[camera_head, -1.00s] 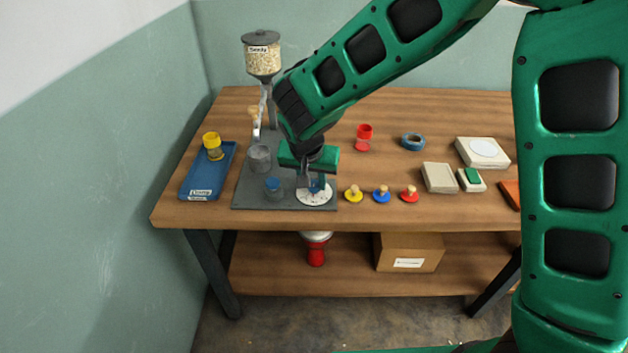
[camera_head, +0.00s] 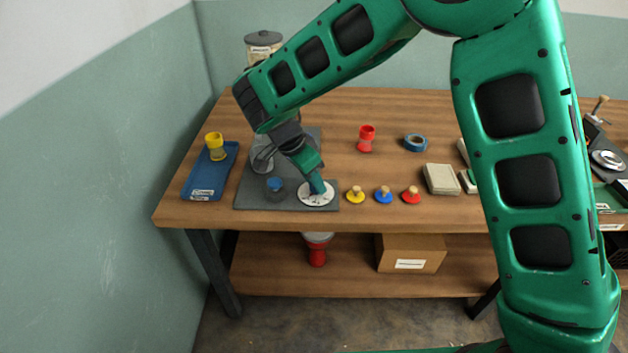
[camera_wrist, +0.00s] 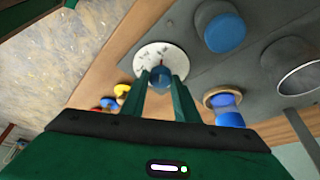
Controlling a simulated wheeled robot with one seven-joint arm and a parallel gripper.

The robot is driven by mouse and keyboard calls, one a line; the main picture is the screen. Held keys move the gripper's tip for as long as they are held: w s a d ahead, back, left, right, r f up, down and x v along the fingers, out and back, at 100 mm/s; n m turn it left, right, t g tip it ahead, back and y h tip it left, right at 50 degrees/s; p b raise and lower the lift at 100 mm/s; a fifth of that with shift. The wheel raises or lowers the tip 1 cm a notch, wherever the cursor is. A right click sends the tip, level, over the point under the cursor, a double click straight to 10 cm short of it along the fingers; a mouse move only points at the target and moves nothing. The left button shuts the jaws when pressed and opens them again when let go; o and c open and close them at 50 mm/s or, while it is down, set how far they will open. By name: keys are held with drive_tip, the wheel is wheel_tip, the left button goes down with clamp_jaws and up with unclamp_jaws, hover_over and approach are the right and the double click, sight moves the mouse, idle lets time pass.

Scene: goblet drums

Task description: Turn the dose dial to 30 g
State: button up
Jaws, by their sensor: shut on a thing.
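The dose dial is a white disc (camera_head: 310,200) with dark marks, at the front right corner of a grey plate (camera_head: 260,199). It also shows in the wrist view (camera_wrist: 148,54), where the marks are too small to read. A blue knob (camera_wrist: 160,77) stands at the disc's middle. My gripper (camera_head: 318,187) reaches down from the upper left, tilted, with its fingers shut on this knob. In the wrist view my gripper's two green fingers (camera_wrist: 162,87) lie on either side of the knob. Which mark the knob points at cannot be told.
A blue-topped grey cylinder (camera_head: 275,189) stands left of the dial. Yellow (camera_head: 355,194), blue (camera_head: 383,194) and red (camera_head: 411,195) wooden-knobbed pieces lie to its right. A blue tray (camera_head: 208,176) with a yellow cup (camera_head: 215,146) is at far left. My arm partly hides the grain hopper (camera_head: 263,40).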

drive_tip(key=shift+w+a+r, duration=0.1)
idle(0.4)
drive_tip(key=o, duration=1)
drive_tip(key=shift+o, duration=0.2)
drive_tip(key=v, duration=1)
drive_tip(key=shift+a+r, duration=0.15)
drive_tip(key=shift+r, duration=0.1)
drive_tip(key=s+d+r+n+g, duration=0.1)
drive_tip(key=s+d+r, duration=0.1)
drive_tip(key=d, duration=0.9)
drive_tip(key=s+d+r, duration=0.2)
drive_tip(key=d, duration=0.8)
drive_tip(key=s+d+r+n+g, duration=0.1)
drive_tip(key=d+r, duration=0.1)
drive_tip(key=d, duration=0.9)
drive_tip(key=s+d+f+y, duration=0.1)
drive_tip(key=s+d+y, duration=0.1)
drive_tip(key=s+d, duration=0.8)
drive_tip(key=s+f+n+y, duration=0.1)
drive_tip(key=s, duration=0.6)
drive_tip(key=s+d+f+n, duration=0.1)
drive_tip(key=s+f, duration=0.1)
drive_tip(key=s, duration=0.5)
drive_tip(key=shift+s+d+f+n+g+y, duration=0.2)
drive_tip(key=shift+d+f+n+g+y, duration=0.1)
drive_tip(key=shift+d+y, duration=0.1)
